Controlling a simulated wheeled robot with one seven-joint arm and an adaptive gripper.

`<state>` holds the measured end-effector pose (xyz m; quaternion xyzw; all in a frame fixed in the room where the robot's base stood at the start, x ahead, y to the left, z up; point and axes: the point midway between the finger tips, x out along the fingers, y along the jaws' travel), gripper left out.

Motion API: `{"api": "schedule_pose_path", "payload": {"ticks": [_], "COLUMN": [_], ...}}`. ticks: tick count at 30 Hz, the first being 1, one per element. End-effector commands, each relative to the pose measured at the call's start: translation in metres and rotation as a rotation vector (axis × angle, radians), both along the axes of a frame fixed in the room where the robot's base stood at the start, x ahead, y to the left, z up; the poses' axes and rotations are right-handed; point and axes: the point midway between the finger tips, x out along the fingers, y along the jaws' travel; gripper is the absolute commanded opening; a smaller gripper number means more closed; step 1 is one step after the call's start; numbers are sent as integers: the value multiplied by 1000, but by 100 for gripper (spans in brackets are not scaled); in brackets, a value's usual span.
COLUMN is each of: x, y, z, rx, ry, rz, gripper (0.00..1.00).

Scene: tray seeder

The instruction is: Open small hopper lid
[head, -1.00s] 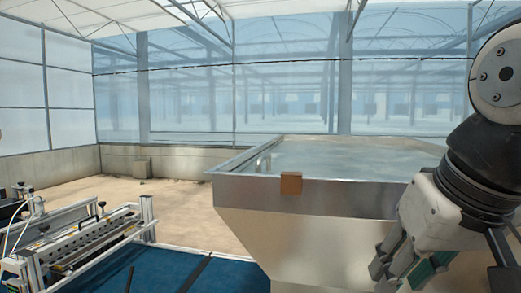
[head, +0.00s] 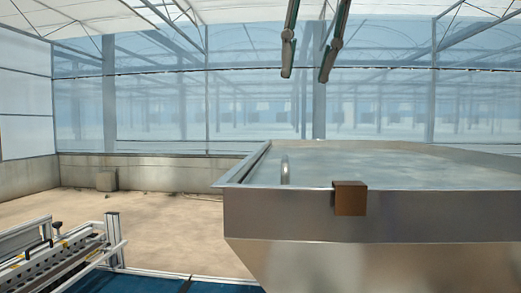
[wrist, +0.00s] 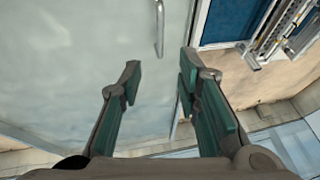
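The metal hopper (head: 300,215) stands at the right of the head view, its pale flat lid (head: 390,165) down on top. An upright metal handle (head: 285,170) sits near the lid's left edge. In the wrist view the handle (wrist: 159,28) lies just beyond my fingertips, on the lid (wrist: 80,45). My gripper (head: 306,72) hangs above the hopper with fingers pointing down. It also shows in the wrist view (wrist: 160,75), fingers apart with nothing between them. It is apart from the handle.
A brown block (head: 350,199) is fixed on the hopper's front rim. Low seeder machinery with rails (head: 55,260) stands at the lower left. Open sandy floor (head: 150,225) lies between it and the back wall.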

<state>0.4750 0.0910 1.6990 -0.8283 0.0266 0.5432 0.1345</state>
Motion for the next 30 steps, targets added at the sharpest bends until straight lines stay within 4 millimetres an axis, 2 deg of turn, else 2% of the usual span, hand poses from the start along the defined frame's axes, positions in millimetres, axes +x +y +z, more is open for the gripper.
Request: {"api": "schedule_pose_path", "payload": {"ticks": [5,22,30], "x": [5,43,54], "y": [2,11,14], "z": [-10,-98,-121], "rx": [1,-1,1], "ry": [2,2,-1], "rz": [-1,1,-1], "gripper": [31,31,31]}}
